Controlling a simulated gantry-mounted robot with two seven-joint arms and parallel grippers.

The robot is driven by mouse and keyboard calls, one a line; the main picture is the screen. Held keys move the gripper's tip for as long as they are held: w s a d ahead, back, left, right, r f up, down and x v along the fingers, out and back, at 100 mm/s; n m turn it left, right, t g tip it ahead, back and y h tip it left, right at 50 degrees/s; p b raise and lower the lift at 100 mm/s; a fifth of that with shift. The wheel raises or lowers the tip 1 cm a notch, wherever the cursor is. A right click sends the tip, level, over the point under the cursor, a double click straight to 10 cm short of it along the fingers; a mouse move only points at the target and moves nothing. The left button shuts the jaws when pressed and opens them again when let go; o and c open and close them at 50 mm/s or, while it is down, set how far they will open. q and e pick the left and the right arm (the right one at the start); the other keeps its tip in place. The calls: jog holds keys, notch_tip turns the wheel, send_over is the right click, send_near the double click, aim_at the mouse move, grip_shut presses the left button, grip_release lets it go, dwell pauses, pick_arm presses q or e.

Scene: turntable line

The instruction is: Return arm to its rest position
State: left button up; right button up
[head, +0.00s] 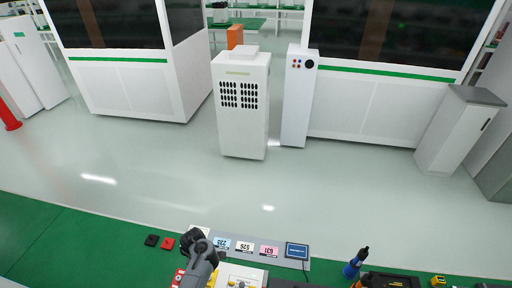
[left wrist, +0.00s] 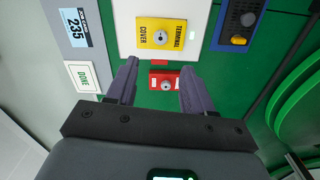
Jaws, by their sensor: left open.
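My left arm (head: 204,266) reaches in from the bottom edge of the head view, its dark end above the front worktable. In the left wrist view my left gripper (left wrist: 160,68) is open, with its two purple-grey fingers apart and nothing held. A red block with a round metal knob (left wrist: 164,79) shows in the gap between the fingers. A yellow terminal cover (left wrist: 161,37) with a similar knob lies just beyond the fingertips on a white plate. I cannot make out my right gripper in either view.
Number cards, such as the blue 235 card (head: 221,244), line the worktable beside a tablet (head: 297,250). A DONE card (left wrist: 82,76) lies left of the fingers. A blue-and-yellow device (left wrist: 240,22) and green round edges (left wrist: 300,100) are at right. A blue bottle (head: 354,264) stands farther right.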

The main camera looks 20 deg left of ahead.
pick_arm(q)
jog(key=s+d+r+m+t+p, duration=0.1)
jog(key=s+d+r+m+p, duration=0.1)
jog(key=s+d+r+m, duration=0.3)
jog(key=s+d+r+m+t+p, duration=0.2)
jog(key=s+d+r+m, duration=0.3)
jog(key=s+r+m, duration=0.9)
jog(key=s+r+p, duration=0.1)
jog(key=s+r, duration=0.3)
jog(key=shift+p, duration=0.3)
